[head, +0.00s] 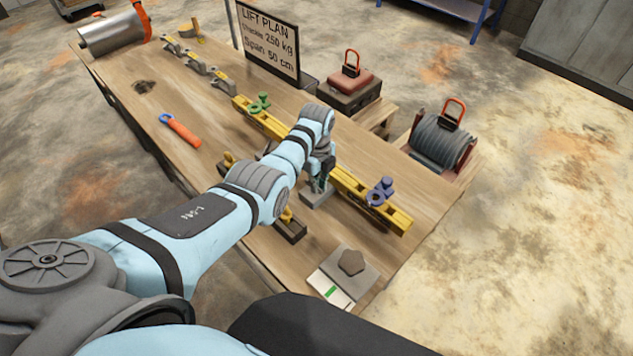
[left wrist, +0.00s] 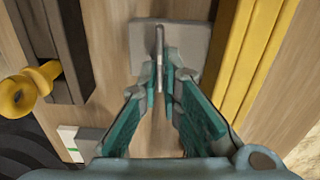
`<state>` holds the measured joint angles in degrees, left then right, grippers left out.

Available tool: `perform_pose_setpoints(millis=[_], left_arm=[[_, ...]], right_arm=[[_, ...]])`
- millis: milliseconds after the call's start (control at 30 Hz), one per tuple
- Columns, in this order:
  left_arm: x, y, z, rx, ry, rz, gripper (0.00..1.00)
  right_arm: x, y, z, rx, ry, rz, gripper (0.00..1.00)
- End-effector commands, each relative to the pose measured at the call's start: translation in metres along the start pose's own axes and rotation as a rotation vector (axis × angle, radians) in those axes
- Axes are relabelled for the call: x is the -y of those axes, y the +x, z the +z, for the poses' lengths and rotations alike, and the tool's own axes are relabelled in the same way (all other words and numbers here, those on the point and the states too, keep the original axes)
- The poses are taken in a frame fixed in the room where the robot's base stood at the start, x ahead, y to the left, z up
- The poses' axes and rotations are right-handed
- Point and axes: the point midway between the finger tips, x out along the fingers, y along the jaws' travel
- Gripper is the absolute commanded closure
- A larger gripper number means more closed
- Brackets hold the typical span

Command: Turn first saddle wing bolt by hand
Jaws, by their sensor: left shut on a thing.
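My left gripper (head: 320,180) points down at a small grey block (head: 317,196) on the workbench, beside the yellow beam (head: 352,188). In the left wrist view my left gripper (left wrist: 160,78) is shut on a thin upright grey plate (left wrist: 159,48) that stands over the grey block (left wrist: 186,45). I cannot tell for sure whether this plate is the wing of a saddle bolt. A green shackle-like fitting (head: 258,104) and a purple one (head: 381,190) sit on the beam, on either side of my arm. My right gripper is not in view.
A dark block with a yellow knob (left wrist: 30,92) lies left of the gripper in the left wrist view. An orange-handled tool (head: 182,130) lies on the bench (head: 225,185). A grey plate with a brown hexagonal piece (head: 352,262) is near the front edge. A lift plan sign (head: 268,42) stands behind.

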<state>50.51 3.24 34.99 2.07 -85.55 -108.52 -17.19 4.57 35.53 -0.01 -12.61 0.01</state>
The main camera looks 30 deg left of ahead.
Motion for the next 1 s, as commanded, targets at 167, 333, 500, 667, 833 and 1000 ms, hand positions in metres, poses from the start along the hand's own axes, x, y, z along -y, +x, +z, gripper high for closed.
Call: perform_pose_setpoints(millis=[167,333,500,667,833,1000], left_arm=[[0.0031,-0.0036,0.0007,0.003,0.052,-0.012,1.0],[0.0027,-0.0036,0.0008,0.003,0.073,-0.011,1.0],[0.0025,-0.0035,0.0008,0.003,0.076,-0.01,1.0],[0.0025,-0.0034,0.0007,0.003,0.076,-0.01,1.0],[0.0015,-0.0026,0.0006,0.002,0.075,-0.007,0.74],[0.0001,-0.0014,0.0006,0.001,0.074,-0.004,0.74]], right_arm=[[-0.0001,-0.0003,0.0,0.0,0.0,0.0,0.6],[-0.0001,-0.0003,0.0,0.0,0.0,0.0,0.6],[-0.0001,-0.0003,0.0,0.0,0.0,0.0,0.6],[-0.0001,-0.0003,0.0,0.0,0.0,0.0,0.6],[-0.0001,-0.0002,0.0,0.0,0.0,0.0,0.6],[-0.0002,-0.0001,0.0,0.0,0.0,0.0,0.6]])
